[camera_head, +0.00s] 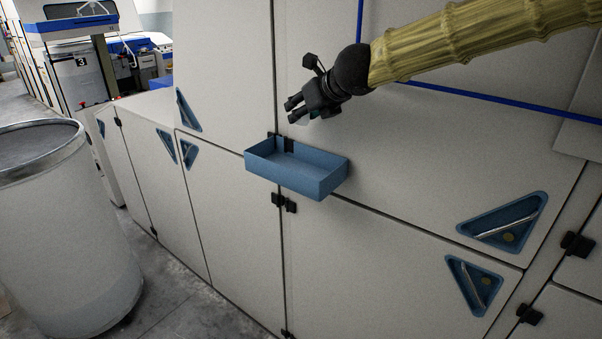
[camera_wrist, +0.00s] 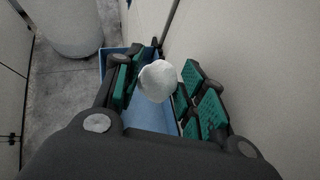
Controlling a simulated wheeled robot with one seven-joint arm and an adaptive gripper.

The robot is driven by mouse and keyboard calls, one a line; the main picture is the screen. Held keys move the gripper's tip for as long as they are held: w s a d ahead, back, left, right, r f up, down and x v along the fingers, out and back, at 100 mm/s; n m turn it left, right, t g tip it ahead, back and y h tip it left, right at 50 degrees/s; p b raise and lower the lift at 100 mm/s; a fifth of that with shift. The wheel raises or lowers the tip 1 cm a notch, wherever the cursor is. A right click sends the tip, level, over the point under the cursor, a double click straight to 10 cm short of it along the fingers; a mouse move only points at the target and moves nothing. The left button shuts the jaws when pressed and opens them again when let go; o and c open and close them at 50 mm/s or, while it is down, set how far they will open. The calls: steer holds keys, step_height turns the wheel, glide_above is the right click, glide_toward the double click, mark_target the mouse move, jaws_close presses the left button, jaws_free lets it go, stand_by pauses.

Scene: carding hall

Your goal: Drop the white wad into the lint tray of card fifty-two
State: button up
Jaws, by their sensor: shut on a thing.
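The white wad (camera_wrist: 157,81) shows in the wrist view between the green-padded fingers of my gripper (camera_wrist: 155,88), which is shut on it. In the head view my gripper (camera_head: 296,110) is above the blue lint tray (camera_head: 322,181), with the wad mostly hidden by the fingers. The tray is an open box fixed to the pale machine front, and the part of its inside that shows looks empty. In the wrist view the blue tray (camera_wrist: 142,118) lies below the wad and fingers, partly covered by them. No number shows on this machine.
A large grey bin (camera_head: 62,240) stands on the floor at the left. The machine doors (camera_head: 400,225) have blue triangular handle recesses and black latches. The air around the tray is free.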

mark_target(306, 123)
steer(key=shift+f+b, duration=1.8)
steer(key=shift+f, duration=0.3)
steer(key=o, duration=0.9)
steer(key=shift+r, duration=0.1)
steer(key=shift+s+d+r, duration=0.2)
steer(key=shift+s, duration=0.05)
steer(key=v, duration=1.1)
